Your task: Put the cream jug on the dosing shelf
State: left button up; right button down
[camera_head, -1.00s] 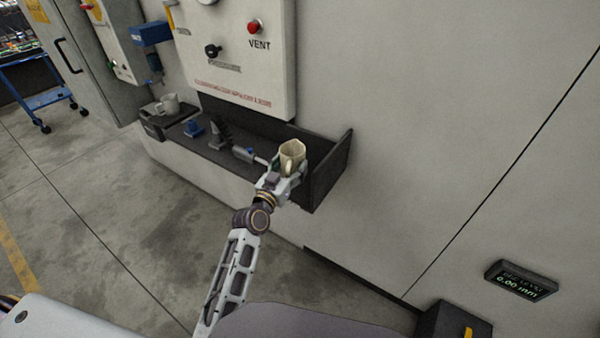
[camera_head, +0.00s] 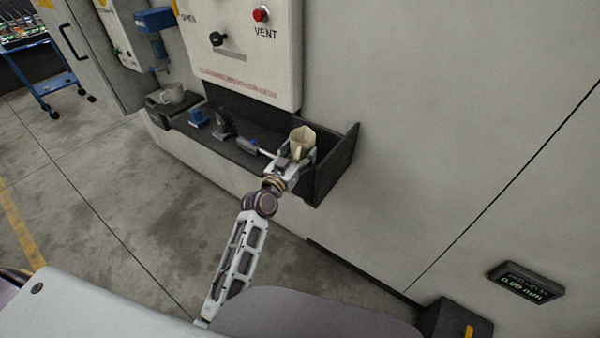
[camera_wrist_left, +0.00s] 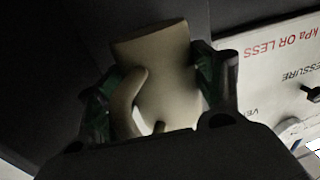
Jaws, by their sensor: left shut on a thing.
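The cream jug (camera_head: 303,137) is at the right end of the dark wall shelf (camera_head: 340,165), in front of its end wall. My left gripper (camera_head: 293,160) is shut on the jug. In the left wrist view the jug (camera_wrist_left: 165,70) sits between the two fingers of the gripper (camera_wrist_left: 160,95), with its handle toward the camera. Whether the jug's base touches a surface is hidden. I cannot tell which surface is the dosing shelf; a small raised dark stand (camera_head: 158,109) at the shelf's left end bears a grey mug (camera_head: 172,93). My right gripper is not in view.
On the dark shelf stand a blue item (camera_head: 198,117), a dark brush-like item (camera_head: 226,123) and a grey tool with a blue part (camera_head: 247,143). A white panel with a red VENT button (camera_head: 261,14) is above. A blue cart (camera_head: 45,75) stands far left. Floor is clear.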

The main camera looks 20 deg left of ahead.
pick_arm(q)
notch_tip(320, 180, down, 4)
jog(key=shift+r, duration=0.2)
jog(key=shift+f+b, duration=0.25)
jog(key=shift+b, duration=0.05)
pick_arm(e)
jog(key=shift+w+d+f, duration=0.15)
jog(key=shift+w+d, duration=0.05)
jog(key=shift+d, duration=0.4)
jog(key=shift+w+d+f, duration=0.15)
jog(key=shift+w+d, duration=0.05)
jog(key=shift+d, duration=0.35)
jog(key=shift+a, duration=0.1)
pick_arm(q)
jog(key=shift+f, duration=0.4)
jog(key=shift+f+b, duration=0.35)
jog(key=shift+f, duration=1.1)
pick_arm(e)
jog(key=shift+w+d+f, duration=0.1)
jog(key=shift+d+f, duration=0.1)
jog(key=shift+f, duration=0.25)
